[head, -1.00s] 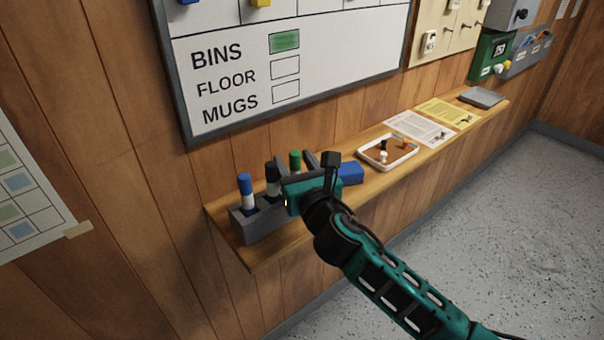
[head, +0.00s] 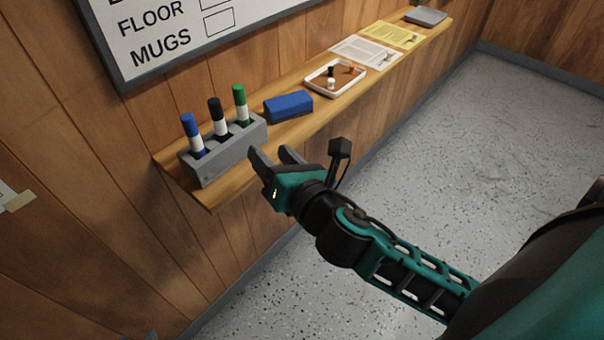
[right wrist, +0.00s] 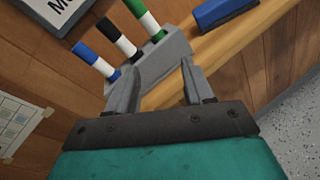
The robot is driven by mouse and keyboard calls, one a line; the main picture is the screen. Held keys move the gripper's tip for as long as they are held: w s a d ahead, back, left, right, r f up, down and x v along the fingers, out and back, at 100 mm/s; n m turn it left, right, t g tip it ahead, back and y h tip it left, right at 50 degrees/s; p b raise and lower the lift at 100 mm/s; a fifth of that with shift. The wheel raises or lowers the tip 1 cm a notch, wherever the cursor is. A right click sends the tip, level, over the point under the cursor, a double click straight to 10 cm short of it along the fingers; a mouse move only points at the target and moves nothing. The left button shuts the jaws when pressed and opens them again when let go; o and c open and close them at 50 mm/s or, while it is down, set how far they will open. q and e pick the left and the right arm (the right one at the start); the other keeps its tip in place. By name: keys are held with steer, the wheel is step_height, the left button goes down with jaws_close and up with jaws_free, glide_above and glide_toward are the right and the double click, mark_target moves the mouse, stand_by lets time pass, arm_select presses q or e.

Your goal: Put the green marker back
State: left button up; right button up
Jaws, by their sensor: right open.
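The green marker (head: 240,103) stands upright in the right-hand slot of the grey marker holder (head: 212,170) on the wooden shelf. It also shows in the right wrist view (right wrist: 143,17). The black marker (head: 218,118) stands in the middle slot and the blue marker (head: 193,134) in the left slot. My right gripper (head: 271,156) is open and empty, in front of the holder and apart from the green marker. Its two fingers show in the right wrist view (right wrist: 166,76) with nothing between them.
A blue eraser (head: 288,107) lies on the shelf (head: 262,136) right of the holder. Beyond it are a white tray (head: 318,90) with small items, papers (head: 365,52) and a grey tray (head: 426,16). The whiteboard (head: 215,45) hangs above. The floor in front is clear.

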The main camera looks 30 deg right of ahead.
steer(key=s+f+m+g, duration=0.3)
steer(key=s+f+m, duration=0.2)
steer(key=f+m, duration=0.5)
steer(key=s+d+f+m+g+y, duration=0.1)
steer(key=s+f+m, duration=0.5)
steer(key=m, duration=1.3)
steer(key=shift+s+d+f+g, duration=0.2)
steer(key=shift+f+g, duration=0.7)
steer(key=shift+f, duration=1.15)
